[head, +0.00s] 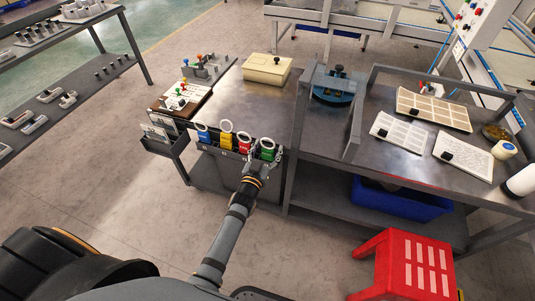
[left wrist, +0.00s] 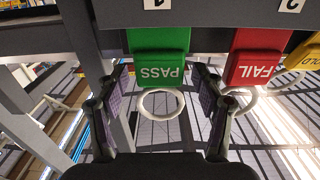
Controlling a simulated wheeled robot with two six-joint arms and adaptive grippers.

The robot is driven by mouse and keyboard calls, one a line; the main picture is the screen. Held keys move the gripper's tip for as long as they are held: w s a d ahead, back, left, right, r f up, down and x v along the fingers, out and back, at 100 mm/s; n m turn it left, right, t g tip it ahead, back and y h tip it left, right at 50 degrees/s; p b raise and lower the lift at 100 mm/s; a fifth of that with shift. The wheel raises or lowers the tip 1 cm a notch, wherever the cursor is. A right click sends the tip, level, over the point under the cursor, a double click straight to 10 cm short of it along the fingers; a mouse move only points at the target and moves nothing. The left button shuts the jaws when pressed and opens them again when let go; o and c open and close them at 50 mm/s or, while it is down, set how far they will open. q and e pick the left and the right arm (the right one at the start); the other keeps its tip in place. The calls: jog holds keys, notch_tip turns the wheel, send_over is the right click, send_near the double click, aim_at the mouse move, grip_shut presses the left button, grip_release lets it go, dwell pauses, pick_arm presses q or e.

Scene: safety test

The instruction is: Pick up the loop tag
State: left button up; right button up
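Several loop tags hang in a row at the front edge of the left table: blue (head: 204,135), yellow (head: 226,141), red (head: 244,146) and green (head: 267,153), each with a pale ring. My left gripper (head: 259,168) is just in front of the green tag. In the left wrist view the green PASS tag (left wrist: 160,65) and its white ring (left wrist: 161,104) lie between the spread fingers of my left gripper (left wrist: 160,85), with gaps on both sides. The red FAIL tag (left wrist: 254,68) is beside it. My right gripper is out of view.
A beige box (head: 267,69) and a blue-based device (head: 333,87) stand behind the tags. The right bench holds sorting trays (head: 434,108). A red stool (head: 412,265) stands on the floor, and a blue bin (head: 400,198) sits under the bench.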

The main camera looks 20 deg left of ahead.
pick_arm(q)
jog(key=c, duration=1)
jog(key=shift+c, duration=0.2)
jog(key=shift+r, duration=0.1)
